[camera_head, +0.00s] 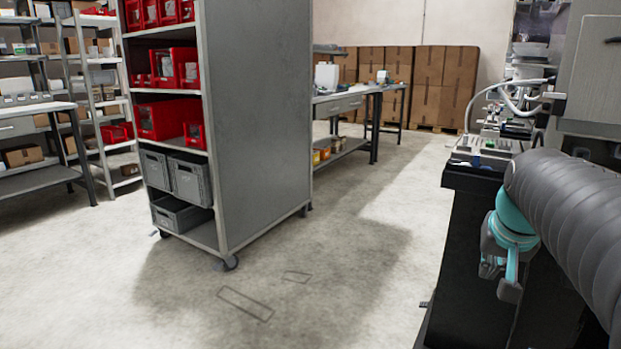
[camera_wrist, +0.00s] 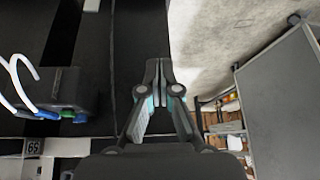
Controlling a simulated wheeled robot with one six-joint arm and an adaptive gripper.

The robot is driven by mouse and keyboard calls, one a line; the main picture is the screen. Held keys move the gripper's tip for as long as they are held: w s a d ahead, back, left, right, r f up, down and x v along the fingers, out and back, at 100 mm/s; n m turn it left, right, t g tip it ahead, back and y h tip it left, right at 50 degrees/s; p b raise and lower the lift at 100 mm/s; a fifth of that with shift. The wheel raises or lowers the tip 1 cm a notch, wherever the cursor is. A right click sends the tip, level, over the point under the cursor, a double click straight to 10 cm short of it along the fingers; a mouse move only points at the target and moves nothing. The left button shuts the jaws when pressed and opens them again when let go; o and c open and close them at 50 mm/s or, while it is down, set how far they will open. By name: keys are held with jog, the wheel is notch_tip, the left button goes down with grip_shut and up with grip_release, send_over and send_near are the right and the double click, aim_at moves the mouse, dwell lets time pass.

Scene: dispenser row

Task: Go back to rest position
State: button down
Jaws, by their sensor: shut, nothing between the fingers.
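My gripper (camera_wrist: 158,72) shows in the middle of the wrist view, its two fingers together with nothing between them. It hangs over the edge of a dark bench or machine, with bare floor to the right. In the head view my grey-sleeved arm (camera_head: 575,215) comes in from the right edge, in front of the dark machine base (camera_head: 465,260).
A wheeled grey shelf cart (camera_head: 262,120) with red and grey bins stands left of centre. A workbench (camera_head: 345,97) and stacked cardboard boxes (camera_head: 430,80) are at the back. Dispenser equipment (camera_head: 495,135) stands close on the right. The floor (camera_head: 350,270) between cart and machine is clear.

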jog(key=s+a+f+n+y, duration=0.1)
jog(key=s+a+f+n, duration=0.1)
jog(key=s+a+f, duration=0.3)
jog(key=s+a+f+n+y, duration=0.1)
jog(key=s+a+f+n, duration=0.2)
jog(key=s+a, duration=0.6)
notch_tip(320, 180, down, 2)
jog(key=shift+a+f, duration=0.2)
jog(key=shift+a, duration=1)
jog(key=shift+a, duration=0.1)
